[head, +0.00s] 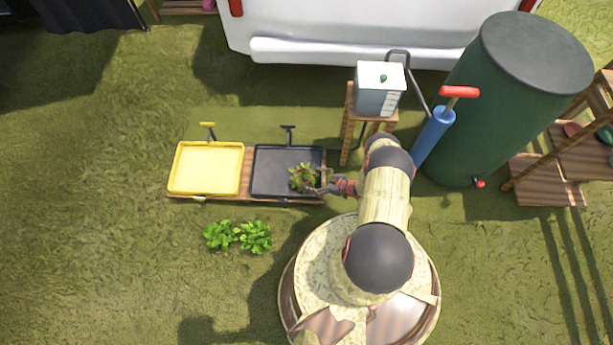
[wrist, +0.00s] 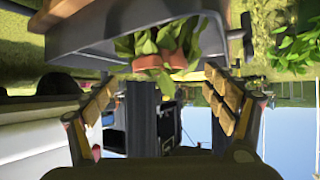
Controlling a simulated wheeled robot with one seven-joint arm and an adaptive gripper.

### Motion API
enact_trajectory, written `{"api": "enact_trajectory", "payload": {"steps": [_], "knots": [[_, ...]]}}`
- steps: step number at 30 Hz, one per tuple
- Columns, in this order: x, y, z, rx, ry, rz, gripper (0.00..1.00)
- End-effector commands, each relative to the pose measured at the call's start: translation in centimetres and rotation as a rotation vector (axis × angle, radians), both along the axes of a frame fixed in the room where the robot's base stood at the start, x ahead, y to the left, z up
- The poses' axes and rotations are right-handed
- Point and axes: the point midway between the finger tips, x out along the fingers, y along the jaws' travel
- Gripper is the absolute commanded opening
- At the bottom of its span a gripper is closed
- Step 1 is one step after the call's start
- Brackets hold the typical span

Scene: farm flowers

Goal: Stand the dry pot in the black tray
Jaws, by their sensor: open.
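The black tray (head: 272,158) lies on a low wooden board, right of a yellow tray. A potted plant with drooping green leaves (head: 303,177) is at the black tray's right end. In the wrist view, which is upside down, its terracotta pot (wrist: 172,60) shows among the leaves, inside the dark tray wall (wrist: 75,42). My gripper (head: 319,181) is at the tray's right edge, beside the plant. In the wrist view my gripper (wrist: 163,84) is open and empty, with the pot beyond and between its fingertips. The pot's base is hidden.
The yellow tray (head: 205,168) is empty. Two leafy green plants (head: 238,236) stand on the grass in front. A white box on a wooden stand (head: 378,90), a blue pump (head: 434,135) and a green barrel (head: 500,110) stand behind my arm. The grass at left is clear.

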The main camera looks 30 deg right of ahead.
Motion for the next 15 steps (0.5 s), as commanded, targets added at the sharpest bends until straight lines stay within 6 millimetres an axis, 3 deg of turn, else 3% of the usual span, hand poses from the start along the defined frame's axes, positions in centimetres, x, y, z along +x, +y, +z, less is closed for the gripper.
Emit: {"api": "enact_trajectory", "payload": {"steps": [6,15], "knots": [[-2.8,-1.6,1.9,0.001,0.0,-0.003,0.85],[-3.9,-2.1,2.4,-0.001,0.0,0.0,0.85]]}}
